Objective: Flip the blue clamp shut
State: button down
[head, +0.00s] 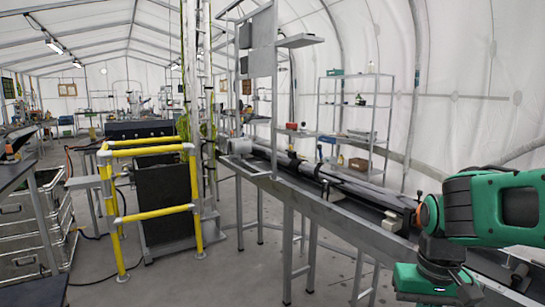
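I cannot make out a blue clamp for certain in the head view. A long grey bench (318,197) runs from the middle toward the lower right and carries a long dark rail or tube (345,180) with dark fittings along it. My green arm fills the right side, over the near end of the bench, and hides part of it. Its lower green part is cut off by the bottom edge. The fingers of my gripper do not show.
A yellow guard rail (158,219) surrounds a dark cabinet (165,200) left of the bench. A metal rack (362,125) with small items stands behind the bench. Metal cases (30,235) stand at the left. Grey floor is free between the guard rail and the bench.

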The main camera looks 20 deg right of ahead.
aim_at(319, 146)
jog(key=z, duration=0.05)
jog(key=i, duration=1.15)
jog(key=z, duration=0.5)
